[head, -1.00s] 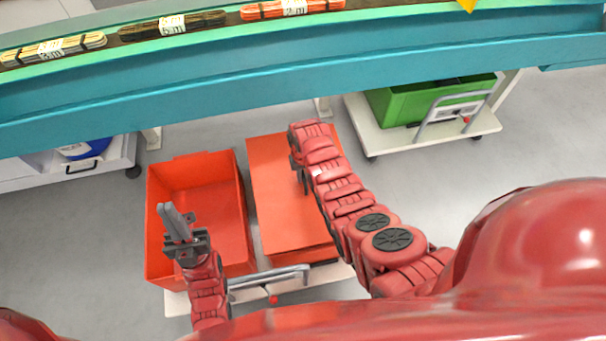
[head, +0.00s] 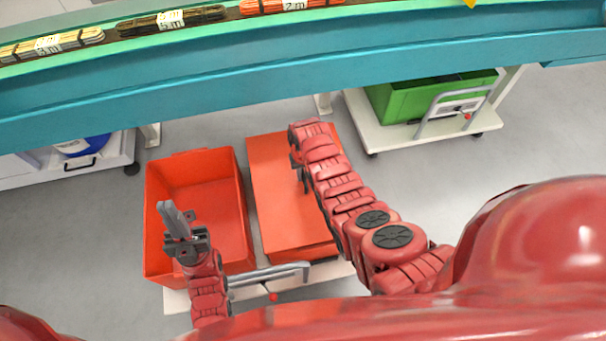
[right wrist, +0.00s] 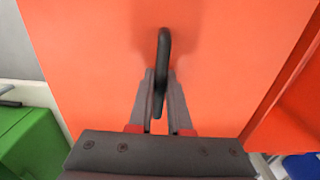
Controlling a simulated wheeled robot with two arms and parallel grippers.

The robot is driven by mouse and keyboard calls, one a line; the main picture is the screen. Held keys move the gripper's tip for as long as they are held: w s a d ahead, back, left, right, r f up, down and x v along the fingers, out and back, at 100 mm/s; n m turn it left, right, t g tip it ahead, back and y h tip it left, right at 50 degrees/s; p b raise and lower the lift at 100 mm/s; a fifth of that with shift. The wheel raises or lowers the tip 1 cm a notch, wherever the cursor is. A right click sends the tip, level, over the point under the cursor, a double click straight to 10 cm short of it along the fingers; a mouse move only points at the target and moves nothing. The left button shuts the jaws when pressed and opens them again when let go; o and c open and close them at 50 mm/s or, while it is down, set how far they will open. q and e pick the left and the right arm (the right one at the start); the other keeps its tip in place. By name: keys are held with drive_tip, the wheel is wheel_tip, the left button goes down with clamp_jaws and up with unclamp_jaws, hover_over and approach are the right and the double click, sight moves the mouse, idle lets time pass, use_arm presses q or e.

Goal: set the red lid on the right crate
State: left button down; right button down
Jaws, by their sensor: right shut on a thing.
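The flat red lid (head: 275,185) covers the top of the right crate (head: 300,254) in the head view. I cannot tell whether it is fully seated or slightly above the rim. My right gripper (right wrist: 158,98) is shut on the lid's black handle (right wrist: 163,55) in the right wrist view. In the head view my right gripper (head: 305,182) is mostly hidden by its own arm above the lid. My left gripper (head: 178,220) is over the near left part of the open left crate (head: 243,215); its jaw opening is unclear.
The two crates stand side by side on a white cart with a grey handle (head: 270,274). A teal conveyor (head: 250,85) with several cable bundles crosses behind. A green crate (head: 390,110) on another cart is at right. Grey floor lies between.

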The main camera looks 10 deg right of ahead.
drive_tip(key=shift+f+b, duration=0.45)
drive_tip(key=shift+f, duration=0.2)
drive_tip(key=c, duration=0.8)
unclamp_jaws()
drive_tip(key=shift+o, duration=0.2)
wheel_tip(320, 180, up, 12)
drive_tip(key=r+p, duration=0.1)
wheel_tip(320, 180, up, 5)
drive_tip(key=p, duration=0.3)
hover_over(303, 174)
drive_tip(key=shift+f, duration=0.25)
